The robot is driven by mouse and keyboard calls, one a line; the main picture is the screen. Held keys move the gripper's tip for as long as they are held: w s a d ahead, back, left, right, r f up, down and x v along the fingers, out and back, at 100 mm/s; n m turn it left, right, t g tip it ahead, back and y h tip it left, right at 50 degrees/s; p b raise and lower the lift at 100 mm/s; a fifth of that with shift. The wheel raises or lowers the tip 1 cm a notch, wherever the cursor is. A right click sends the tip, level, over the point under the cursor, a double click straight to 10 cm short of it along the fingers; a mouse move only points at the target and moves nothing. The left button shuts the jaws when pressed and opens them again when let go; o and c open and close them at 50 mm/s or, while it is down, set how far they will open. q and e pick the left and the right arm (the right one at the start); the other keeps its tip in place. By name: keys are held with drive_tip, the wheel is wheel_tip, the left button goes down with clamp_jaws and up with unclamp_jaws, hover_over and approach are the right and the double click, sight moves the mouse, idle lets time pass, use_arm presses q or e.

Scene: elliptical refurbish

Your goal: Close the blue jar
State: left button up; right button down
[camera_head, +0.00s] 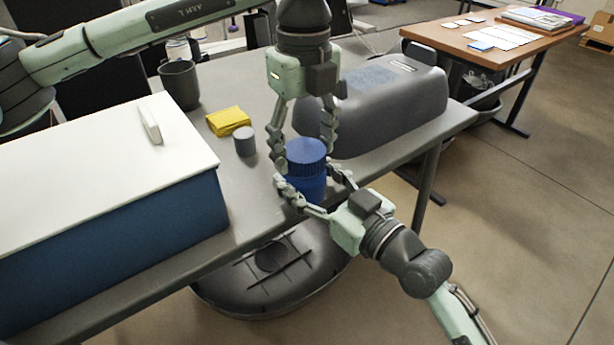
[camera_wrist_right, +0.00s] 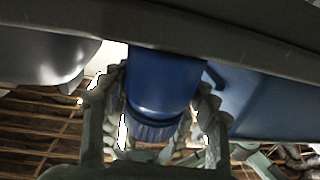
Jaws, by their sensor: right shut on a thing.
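The blue jar (camera_head: 308,187) stands upright at the table's front edge. I cannot tell whether its base touches the table. Its ridged blue lid (camera_head: 305,151) sits on top; how tightly it is seated cannot be told. My right gripper (camera_head: 311,180) comes from the lower right and is shut around the jar's body. In the right wrist view, the jar (camera_wrist_right: 163,85) is between the right gripper's fingers (camera_wrist_right: 155,115), with the ridged lid (camera_wrist_right: 155,131) below it. My left gripper (camera_head: 304,158) points down with its fingers on either side of the lid; contact is unclear.
A large blue box with a white top (camera_head: 100,165) fills the left of the table. A grey cylinder (camera_head: 244,141), a yellow cloth (camera_head: 228,121) and a dark mug (camera_head: 179,84) stand behind. A dark grey casing (camera_head: 385,105) is close on the right.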

use_arm(q)
drive_tip(key=c, duration=0.8)
drive_tip(key=m, duration=3.5)
drive_tip(key=shift+m, duration=0.3)
drive_tip(key=o, duration=1.3)
